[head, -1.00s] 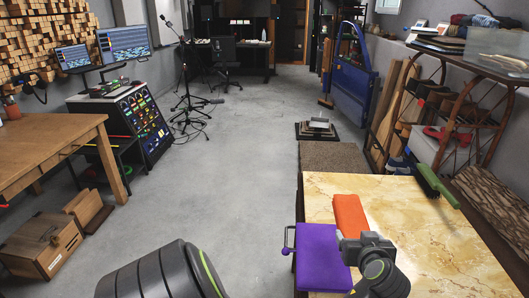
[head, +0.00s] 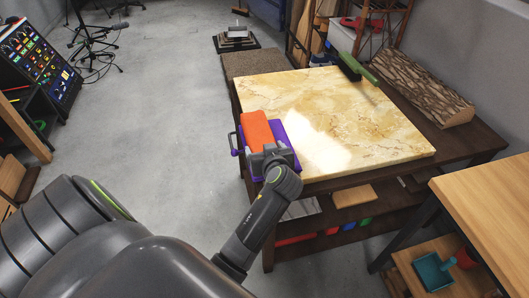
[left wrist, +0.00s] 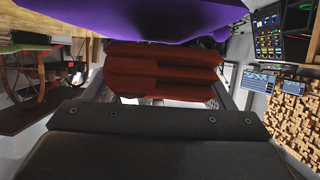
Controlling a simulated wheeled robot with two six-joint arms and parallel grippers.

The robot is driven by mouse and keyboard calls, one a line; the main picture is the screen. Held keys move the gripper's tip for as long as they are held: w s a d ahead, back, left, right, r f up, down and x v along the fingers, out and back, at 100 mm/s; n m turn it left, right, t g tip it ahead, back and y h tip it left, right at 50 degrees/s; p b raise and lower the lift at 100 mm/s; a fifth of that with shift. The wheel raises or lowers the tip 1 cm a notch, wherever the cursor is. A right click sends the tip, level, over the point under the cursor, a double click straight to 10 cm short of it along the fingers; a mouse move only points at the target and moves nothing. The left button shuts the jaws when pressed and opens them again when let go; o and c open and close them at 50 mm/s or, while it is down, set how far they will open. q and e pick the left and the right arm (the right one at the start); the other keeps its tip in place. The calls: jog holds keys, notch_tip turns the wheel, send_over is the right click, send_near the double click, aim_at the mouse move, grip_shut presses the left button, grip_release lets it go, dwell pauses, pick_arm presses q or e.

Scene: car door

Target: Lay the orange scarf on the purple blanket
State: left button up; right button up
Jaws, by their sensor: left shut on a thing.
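The orange scarf (head: 257,128), a folded block, is over the left part of the purple blanket (head: 291,137) at the table's near left corner. My left gripper (head: 269,153) is shut on the scarf's near end. In the left wrist view the scarf (left wrist: 162,70) shows as stacked dark orange folds between the fingers of my left gripper (left wrist: 163,92). The blanket (left wrist: 120,18) fills the top of that view, close to the scarf. I cannot tell whether the scarf touches it. The scarf hides part of the blanket. My right gripper is not in view.
The marble tabletop (head: 330,110) is mostly bare. A green-handled brush (head: 357,68) lies at its far edge, with a bark-covered log (head: 420,87) to the right. A wooden table (head: 490,205) stands at the lower right. Open floor (head: 160,110) lies to the left.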

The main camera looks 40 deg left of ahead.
pick_arm(q)
jog(key=shift+f, duration=0.75)
jog(key=shift+f, duration=0.1)
jog(key=o, duration=1.1)
jog(key=shift+c, duration=0.2)
jog(key=shift+r, duration=0.2)
